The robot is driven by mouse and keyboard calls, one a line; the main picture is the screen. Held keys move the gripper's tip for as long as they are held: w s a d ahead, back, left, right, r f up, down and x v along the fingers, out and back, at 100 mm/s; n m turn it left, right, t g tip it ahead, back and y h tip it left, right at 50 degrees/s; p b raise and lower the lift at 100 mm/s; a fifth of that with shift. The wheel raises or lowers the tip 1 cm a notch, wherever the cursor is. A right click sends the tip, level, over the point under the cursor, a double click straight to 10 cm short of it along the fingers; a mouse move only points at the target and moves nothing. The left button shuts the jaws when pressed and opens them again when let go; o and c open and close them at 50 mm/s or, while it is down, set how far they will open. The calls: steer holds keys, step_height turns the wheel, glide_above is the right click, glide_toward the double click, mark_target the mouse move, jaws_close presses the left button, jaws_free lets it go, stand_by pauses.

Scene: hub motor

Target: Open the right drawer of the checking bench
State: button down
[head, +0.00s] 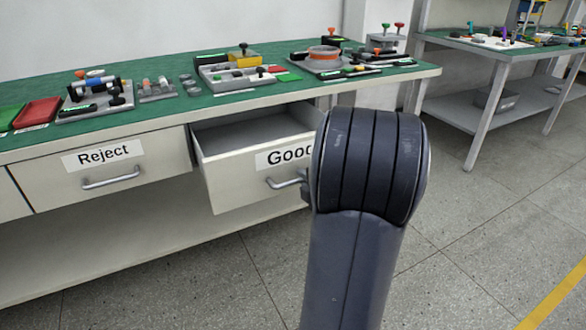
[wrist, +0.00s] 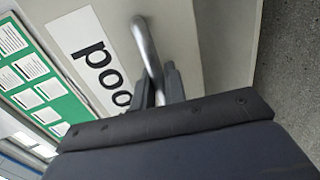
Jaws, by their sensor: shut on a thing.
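The right drawer (head: 225,180) of the checking bench (head: 158,116) carries the label "Good" and stands pulled out, with its empty-looking grey inside partly showing. Its metal bar handle (head: 287,181) is partly hidden behind my arm in the head view. In the wrist view the handle (wrist: 147,45) crosses in front of the drawer face beside the label. My gripper (wrist: 160,82) is shut on this handle, its dark fingers on either side of the bar. My arm hides the gripper in the head view.
The drawer labelled "Reject" (head: 65,187) is closed to the left. The green bench top holds trays and small parts, including a red tray (head: 37,113). A second bench (head: 480,110) stands at the back right. The floor (head: 470,220) to the right is clear.

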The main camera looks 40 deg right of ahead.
steer(key=shift+f+v, duration=0.2)
steer(key=shift+v, duration=0.7)
steer(key=shift+f+v, duration=0.15)
steer(key=shift+v, duration=0.7)
steer(key=shift+f+v, duration=0.2)
steer(key=shift+v, duration=0.7)
steer(key=shift+s, duration=0.15)
steer(key=c, duration=1.5)
jaws_free()
steer(key=shift+c, duration=0.2)
steer(key=p+v, duration=0.3)
steer(key=v, duration=0.7)
steer(key=shift+s, duration=0.35)
steer(key=shift+r, duration=0.1)
